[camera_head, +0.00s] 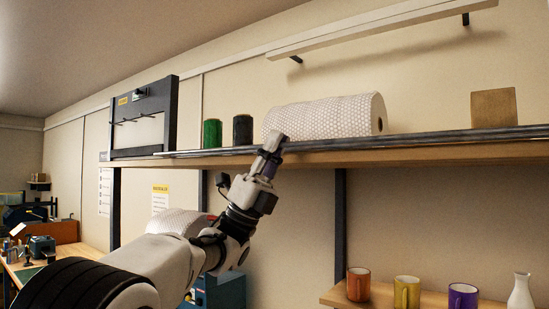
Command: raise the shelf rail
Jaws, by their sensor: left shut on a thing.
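The shelf rail (405,140) is a long dark bar along the front edge of the wooden shelf (450,153). The rail lies close along the shelf's front edge. My right gripper is not in view.
On the shelf stand a green can (212,133), a dark can (243,130), a bubble-wrap roll (325,117) and a cardboard box (494,108). A white bar (385,27) hangs above. Below right, a lower shelf holds mugs (407,293) and a white vase (520,292).

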